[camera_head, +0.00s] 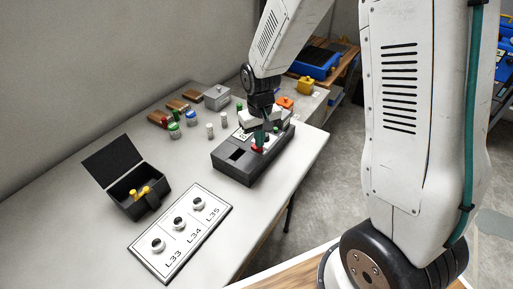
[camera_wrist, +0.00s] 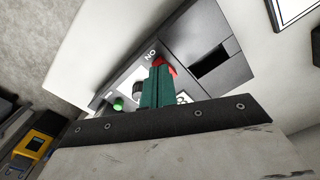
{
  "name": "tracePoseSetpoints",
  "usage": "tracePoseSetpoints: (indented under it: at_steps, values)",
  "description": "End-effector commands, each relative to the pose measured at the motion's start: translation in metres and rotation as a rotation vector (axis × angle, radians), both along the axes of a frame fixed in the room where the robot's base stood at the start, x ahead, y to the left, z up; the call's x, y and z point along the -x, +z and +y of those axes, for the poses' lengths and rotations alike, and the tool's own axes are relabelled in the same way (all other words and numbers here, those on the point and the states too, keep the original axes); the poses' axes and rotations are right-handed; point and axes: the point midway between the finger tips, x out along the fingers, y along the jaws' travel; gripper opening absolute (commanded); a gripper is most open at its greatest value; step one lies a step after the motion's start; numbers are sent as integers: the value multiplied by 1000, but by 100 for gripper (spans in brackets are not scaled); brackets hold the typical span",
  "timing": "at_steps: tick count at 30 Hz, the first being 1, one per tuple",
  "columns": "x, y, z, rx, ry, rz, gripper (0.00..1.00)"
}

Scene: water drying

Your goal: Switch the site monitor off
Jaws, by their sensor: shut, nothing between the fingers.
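A dark grey box (camera_head: 232,172), likely the site monitor, sits on the table. It also shows in the wrist view (camera_wrist: 183,30), with a dark rectangular opening, a white panel, a black knob (camera_wrist: 138,89), a green button (camera_wrist: 118,103) and a red button (camera_wrist: 168,66). The red button shows in the head view (camera_head: 257,149) too. My gripper (camera_head: 259,142) is shut and empty, pointing down over the box. Its green fingers (camera_wrist: 158,75) are right at the red button and hide part of it. I cannot tell whether they press it.
An open black box (camera_head: 137,193) with yellow items stands at the left. Several small coloured-top pieces and a grey box (camera_head: 217,97) stand behind. The table between is clear.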

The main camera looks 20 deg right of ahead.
Motion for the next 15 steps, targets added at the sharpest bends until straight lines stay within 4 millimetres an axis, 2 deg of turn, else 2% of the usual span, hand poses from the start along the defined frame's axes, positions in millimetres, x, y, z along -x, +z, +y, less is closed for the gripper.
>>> tracePoseSetpoints:
  at_steps: [15]
  values:
    - [0,42,0,0,0,-2,0]
